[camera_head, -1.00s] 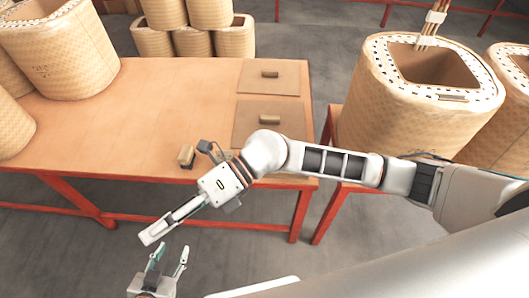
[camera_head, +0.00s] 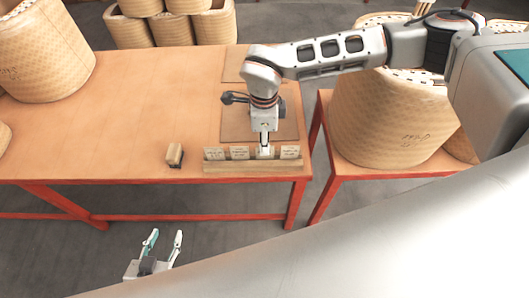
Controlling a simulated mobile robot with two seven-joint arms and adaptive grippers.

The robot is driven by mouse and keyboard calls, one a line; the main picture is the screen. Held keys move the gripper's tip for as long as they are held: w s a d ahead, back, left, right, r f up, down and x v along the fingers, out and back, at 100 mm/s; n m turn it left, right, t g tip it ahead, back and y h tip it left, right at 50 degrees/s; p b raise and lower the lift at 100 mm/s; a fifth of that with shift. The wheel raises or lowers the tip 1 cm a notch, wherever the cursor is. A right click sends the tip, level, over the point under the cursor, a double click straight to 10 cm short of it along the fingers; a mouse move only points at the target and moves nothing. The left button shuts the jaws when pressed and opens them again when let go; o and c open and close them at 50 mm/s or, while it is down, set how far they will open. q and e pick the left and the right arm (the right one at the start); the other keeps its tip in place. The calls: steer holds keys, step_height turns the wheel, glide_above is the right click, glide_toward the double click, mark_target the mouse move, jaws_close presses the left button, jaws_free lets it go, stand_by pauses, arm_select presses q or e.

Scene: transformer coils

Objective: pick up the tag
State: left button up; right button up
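Several small cream tags stand upright in a row in a wooden holder (camera_head: 250,167) at the table's front right edge. They include a leftmost tag (camera_head: 215,154), a second tag (camera_head: 239,153) and a rightmost tag (camera_head: 290,153). My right gripper (camera_head: 265,150) points down at the third tag from the left, with its fingertips at that tag and partly covering it. I cannot tell whether its fingers are closed on the tag. My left gripper (camera_head: 162,243) is open and empty, low in the picture in front of the table.
The orange table (camera_head: 130,110) has bare room in its middle. A small block (camera_head: 174,155) stands left of the holder. A brown mat (camera_head: 235,122) lies behind the holder. A large coil (camera_head: 390,125) stands on the right, partly behind my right arm. Another coil (camera_head: 45,50) stands at the left.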

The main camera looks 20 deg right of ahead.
steer(key=f, duration=0.5)
steer(key=shift+w+d+f, duration=0.1)
steer(key=shift+w+d, duration=0.1)
jaws_close()
